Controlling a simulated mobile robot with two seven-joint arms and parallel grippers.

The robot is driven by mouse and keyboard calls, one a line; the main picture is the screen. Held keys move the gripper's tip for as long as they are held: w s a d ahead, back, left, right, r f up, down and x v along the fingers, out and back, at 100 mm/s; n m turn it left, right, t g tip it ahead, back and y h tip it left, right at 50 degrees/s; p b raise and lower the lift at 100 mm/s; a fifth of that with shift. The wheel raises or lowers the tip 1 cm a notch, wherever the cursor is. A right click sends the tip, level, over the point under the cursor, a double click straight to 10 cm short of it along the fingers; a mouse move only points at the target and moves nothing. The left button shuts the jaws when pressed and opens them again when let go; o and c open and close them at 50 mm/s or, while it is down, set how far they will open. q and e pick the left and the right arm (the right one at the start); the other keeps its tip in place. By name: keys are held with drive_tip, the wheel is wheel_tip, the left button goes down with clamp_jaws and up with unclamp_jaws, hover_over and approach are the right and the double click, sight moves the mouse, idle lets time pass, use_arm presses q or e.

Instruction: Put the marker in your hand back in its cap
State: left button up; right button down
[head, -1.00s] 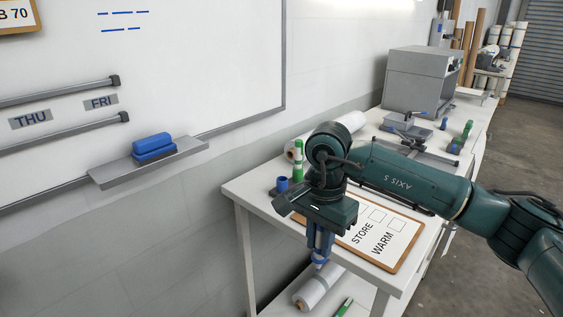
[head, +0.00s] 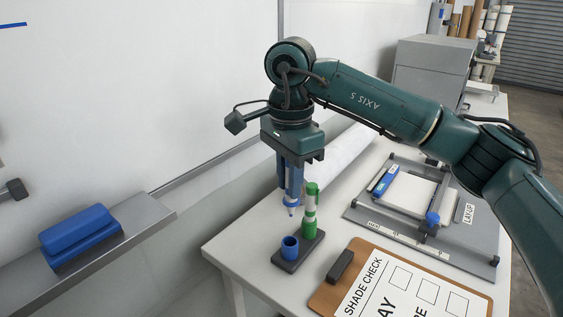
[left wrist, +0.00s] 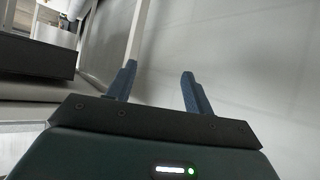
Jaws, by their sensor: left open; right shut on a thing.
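My right gripper (head: 290,190) is shut on a blue marker (head: 291,207), which points tip down. It hangs above and close to a dark holder (head: 303,252) on the white table. An upright blue cap (head: 290,247), open at the top, stands at the near end of the holder. The marker tip is above the cap and apart from it. A green marker (head: 311,205) stands upright in a green cap (head: 310,231) at the holder's other end, just right of the blue marker. My left gripper (left wrist: 160,88) is open and empty in the left wrist view, away from the table objects.
A clipboard (head: 320,304) with a dark clip lies right of the holder. A grey board with a frame (head: 455,262) and a blue-handled tool (head: 384,180) lies farther back. A wall tray (head: 110,246) with a blue eraser (head: 76,231) is at left.

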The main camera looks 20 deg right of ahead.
sight(289, 201)
drive_tip(key=shift+s+f+b, duration=0.15)
drive_tip(key=shift+f+b, duration=0.25)
drive_tip(key=shift+f, duration=0.4)
drive_tip(key=shift+f+b, duration=0.75)
drive_tip(key=shift+f, duration=0.1)
drive_tip(key=shift+f+b, duration=0.5)
drive_tip(key=shift+f, duration=0.3)
use_arm(q)
drive_tip(key=shift+s+d+f+h, duration=0.1)
drive_tip(key=shift+d+f+h, duration=0.3)
drive_tip(key=shift+d, duration=0.3)
use_arm(e)
drive_tip(key=shift+f, duration=0.1)
use_arm(q)
drive_tip(key=shift+r, duration=0.1)
drive_tip(key=shift+a+f, duration=0.1)
drive_tip(key=shift+f, duration=0.25)
use_arm(e)
drive_tip(key=shift+a, duration=0.1)
use_arm(q)
drive_tip(key=shift+r, duration=0.1)
drive_tip(key=shift+f+b, duration=1.8)
drive_tip(key=shift+b, duration=0.05)
use_arm(e)
drive_tip(key=shift+f, duration=2.25)
